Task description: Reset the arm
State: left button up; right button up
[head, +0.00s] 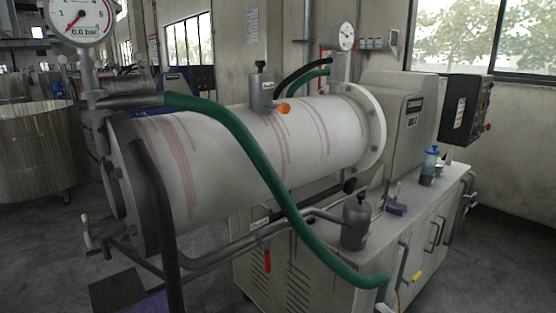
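Neither of my grippers shows in the head view, and I see no part of my arms that I can be sure of. A large white horizontal mill cylinder (215,160) with reddish streaks fills the middle of the view. A green hose (262,165) runs across its front from upper left to lower right.
A round pressure gauge (80,17) stands at the upper left. A cabinet (300,268) under the cylinder carries a blue-capped bottle (429,165) on its top. A control box (466,108) is at the right. A large metal vat (40,150) stands at the left. Grey floor shows lower right.

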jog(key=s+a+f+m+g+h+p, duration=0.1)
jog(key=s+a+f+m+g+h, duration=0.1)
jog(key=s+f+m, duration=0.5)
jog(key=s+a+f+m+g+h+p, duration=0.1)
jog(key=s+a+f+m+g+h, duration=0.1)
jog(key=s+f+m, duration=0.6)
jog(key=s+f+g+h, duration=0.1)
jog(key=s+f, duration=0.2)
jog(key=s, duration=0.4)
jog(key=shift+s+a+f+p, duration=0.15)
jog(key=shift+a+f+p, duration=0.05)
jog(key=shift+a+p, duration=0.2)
